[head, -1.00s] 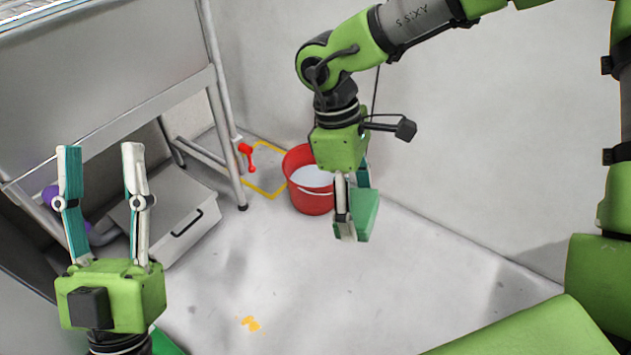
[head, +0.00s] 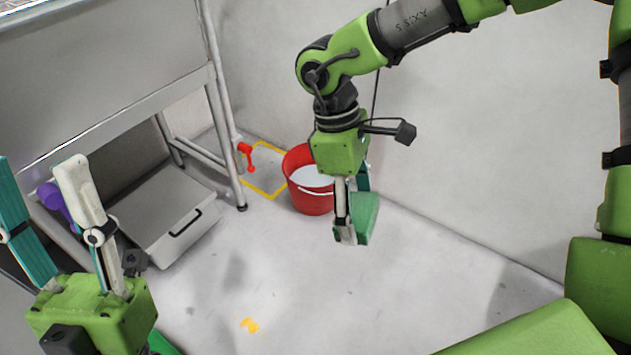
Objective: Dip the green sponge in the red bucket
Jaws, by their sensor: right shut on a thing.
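The red bucket (head: 311,201) stands on the floor near the wall, with whitish content (head: 312,177) showing inside its rim. My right gripper (head: 348,232) points down and is shut on the green sponge (head: 366,220). In the picture the sponge is just right of and below the bucket, outside its opening. How high the sponge is above the floor is hard to tell. My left gripper (head: 42,200) is at the lower left, pointing up, with its fingers wide apart and nothing between them.
A metal table frame (head: 225,150) stands at the left, with a grey box (head: 165,225) with a black handle beneath it. A red handle (head: 246,157) and a yellow floor outline (head: 268,196) are left of the bucket. A yellow spot (head: 250,325) marks open floor.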

